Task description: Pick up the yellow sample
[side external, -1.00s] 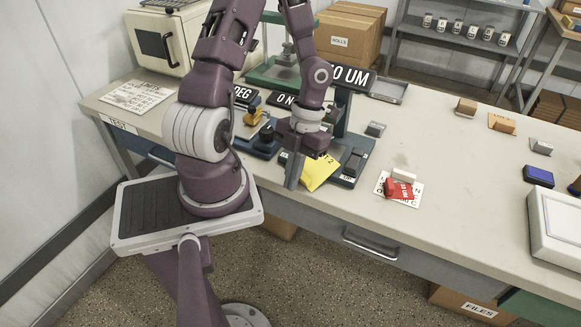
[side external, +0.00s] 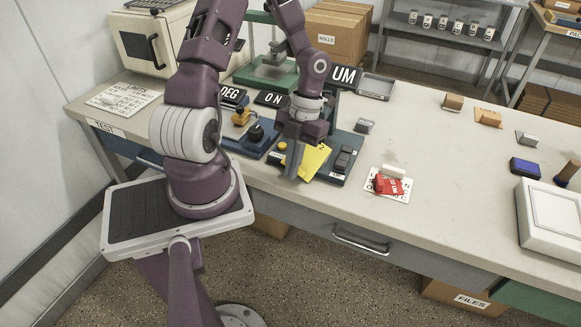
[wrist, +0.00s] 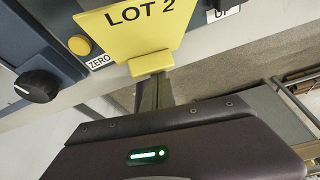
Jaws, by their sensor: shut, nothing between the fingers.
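The yellow sample (side external: 314,160) is a flat yellow sheet marked LOT 2. It lies tilted over the front edge of the dark coating station on the bench. In the wrist view the sample (wrist: 135,28) has a thick yellow tab (wrist: 151,63) along its near edge. My gripper (side external: 291,174) points down at the sample's front left side and covers part of it. In the wrist view the closed fingers of my gripper (wrist: 156,90) are just below the tab, with nothing between them. I cannot tell whether the fingers touch the tab.
A yellow ZERO button (wrist: 79,45) and a black knob (wrist: 37,86) are left of the sample. A black rocker switch (side external: 344,158) stands to its right. A red sample (side external: 388,186) lies on a white card further right. The bench middle beyond is mostly clear.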

